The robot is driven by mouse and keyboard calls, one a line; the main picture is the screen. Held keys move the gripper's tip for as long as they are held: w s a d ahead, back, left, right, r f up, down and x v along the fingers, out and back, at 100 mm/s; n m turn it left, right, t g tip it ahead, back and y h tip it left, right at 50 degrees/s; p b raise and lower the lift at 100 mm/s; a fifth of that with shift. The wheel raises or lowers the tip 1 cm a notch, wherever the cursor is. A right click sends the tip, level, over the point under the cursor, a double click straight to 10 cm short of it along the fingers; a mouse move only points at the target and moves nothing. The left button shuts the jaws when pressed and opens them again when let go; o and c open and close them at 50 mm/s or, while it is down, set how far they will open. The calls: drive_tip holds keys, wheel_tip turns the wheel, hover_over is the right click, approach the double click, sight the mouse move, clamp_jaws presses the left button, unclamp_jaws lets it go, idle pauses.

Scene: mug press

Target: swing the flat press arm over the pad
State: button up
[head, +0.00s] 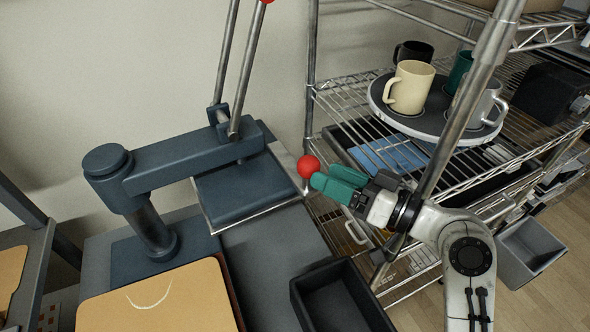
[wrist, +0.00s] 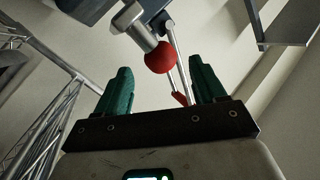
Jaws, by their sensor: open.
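The press is dark blue-grey, with its flat arm (head: 190,160) running right from a round post (head: 150,230). A flat square platen (head: 245,190) hangs under the arm's right end, to the right of and behind a tan pad (head: 160,300) with a pale curved mark. A red ball knob (head: 308,166) sits at the platen's right side; it also shows in the wrist view (wrist: 160,59). My gripper (head: 330,177) has green fingers, open, with the knob just ahead of and between the tips in the wrist view (wrist: 162,76). I cannot tell whether they touch it.
A wire rack stands at the right, with several mugs on a round tray (head: 425,122). A dark open bin (head: 340,298) is in front of my gripper.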

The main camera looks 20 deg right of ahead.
sight(300, 163)
drive_tip(key=p+x, duration=0.1)
drive_tip(key=x, duration=0.6)
drive_tip(key=shift+w+a+p, duration=0.15)
drive_tip(key=shift+p, duration=0.2)
drive_tip(key=shift+c, duration=0.2)
clamp_jaws()
